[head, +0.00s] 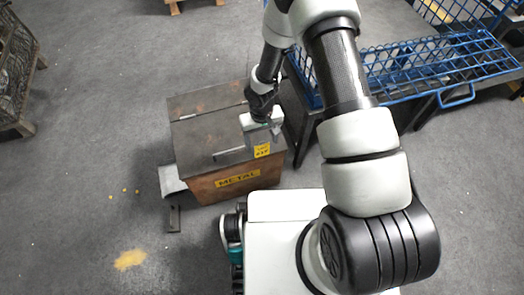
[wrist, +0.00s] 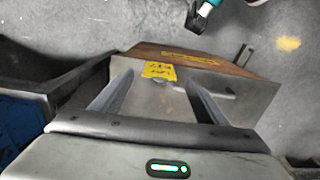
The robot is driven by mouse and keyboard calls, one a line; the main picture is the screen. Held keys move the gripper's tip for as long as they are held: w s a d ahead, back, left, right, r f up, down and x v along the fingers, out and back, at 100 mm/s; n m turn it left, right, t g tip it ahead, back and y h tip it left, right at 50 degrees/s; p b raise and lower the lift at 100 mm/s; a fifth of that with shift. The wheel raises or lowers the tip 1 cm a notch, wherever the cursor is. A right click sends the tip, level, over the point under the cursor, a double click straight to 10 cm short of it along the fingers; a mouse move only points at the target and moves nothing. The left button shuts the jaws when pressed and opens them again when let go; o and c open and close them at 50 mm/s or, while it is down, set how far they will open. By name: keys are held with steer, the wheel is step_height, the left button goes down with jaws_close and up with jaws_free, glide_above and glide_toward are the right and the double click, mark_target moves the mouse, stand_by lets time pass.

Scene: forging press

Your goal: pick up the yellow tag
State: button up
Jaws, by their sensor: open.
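The yellow tag (head: 262,150) is a small square with dark print at the front edge of the metal box's lid, right of its middle in the head view. In the wrist view the yellow tag (wrist: 160,71) shows at the far end of the gap between my fingers. My gripper (head: 262,139) is over the lid, pointing down close to the tag. In the wrist view my gripper (wrist: 160,78) is open, with one finger on each side and nothing held. I cannot tell how far the fingertips are above the lid.
The rusty box (head: 207,189) has a yellow METAL label (head: 238,179) on its front. A blue wire rack (head: 430,62) on dark legs stands right of it. A wire crate (head: 15,70) is at far left.

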mark_target(262, 155)
step_height(262, 155, down, 5)
steer(key=shift+s+d+f+b, duration=0.1)
steer(key=shift+f+b, duration=0.1)
steer(key=shift+b, duration=0.75)
steer(key=c, duration=1.1)
step_height(262, 155, up, 10)
steer(key=p, duration=0.3)
steer(key=shift+r, duration=0.1)
steer(key=shift+c, duration=0.2)
